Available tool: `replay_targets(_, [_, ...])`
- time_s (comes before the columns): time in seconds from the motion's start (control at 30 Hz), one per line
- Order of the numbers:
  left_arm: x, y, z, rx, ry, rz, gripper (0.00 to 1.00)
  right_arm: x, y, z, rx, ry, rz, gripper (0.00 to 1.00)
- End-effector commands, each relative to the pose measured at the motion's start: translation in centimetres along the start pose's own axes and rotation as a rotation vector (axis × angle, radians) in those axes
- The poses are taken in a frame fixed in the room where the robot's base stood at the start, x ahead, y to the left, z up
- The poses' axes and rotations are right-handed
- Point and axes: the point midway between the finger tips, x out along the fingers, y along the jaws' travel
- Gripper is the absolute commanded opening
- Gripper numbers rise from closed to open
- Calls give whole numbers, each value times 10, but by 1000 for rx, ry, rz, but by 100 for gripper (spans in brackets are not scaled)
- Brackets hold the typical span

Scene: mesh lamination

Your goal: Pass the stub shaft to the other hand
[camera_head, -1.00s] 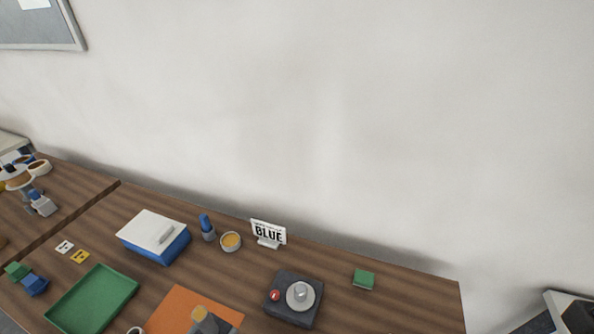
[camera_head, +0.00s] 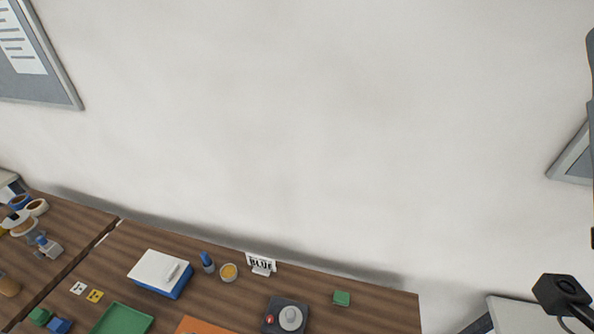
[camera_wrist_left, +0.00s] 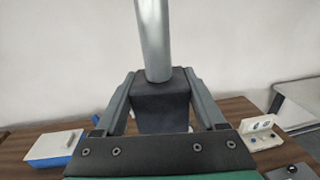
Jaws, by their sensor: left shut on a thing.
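In the left wrist view, a smooth silver-grey cylinder, the stub shaft (camera_wrist_left: 152,40), stands up out of a dark block (camera_wrist_left: 162,112). The two fingers of my left gripper (camera_wrist_left: 160,80) lie on either side of the dark block and are shut on this piece. The shaft points up and runs out of the top of the picture. I cannot tell whether shaft and block are one part. Neither the shaft nor my left gripper shows in the head view.
A green tray (camera_head: 122,320) is at lower left.

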Motion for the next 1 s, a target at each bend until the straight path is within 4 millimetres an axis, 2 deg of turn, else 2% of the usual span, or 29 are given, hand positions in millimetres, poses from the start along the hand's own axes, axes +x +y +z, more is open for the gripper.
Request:
replay_targets(0.03, [-1, 0, 18, 1, -2, 1, 0, 12, 0, -11, 0, -1, 0, 100])
replay_targets(0.1, [-2, 0, 22, 1, -3, 1, 0, 16, 0, -14, 0, -1, 0, 100])
replay_targets(0.53, [-3, -1, 22, 1, -3, 1, 0, 15, 0, -13, 0, -1, 0, 100])
replay_targets(0.67, [0, -7, 20, 1, -3, -18, 0, 15, 0, -13, 0, -1, 0, 100])
replay_targets(0.77, [6, -21, 15, -1, -3, -63, 0, 15, 0, -13, 0, -1, 0, 100])
replay_targets(0.87, [15, -45, 9, -1, -3, -137, 0, 15, 0, -13, 0, -1, 0, 100])
replay_targets(1.0, [31, -87, -4, 0, -3, -264, 0, 15, 0, -13, 0, -1, 0, 100])
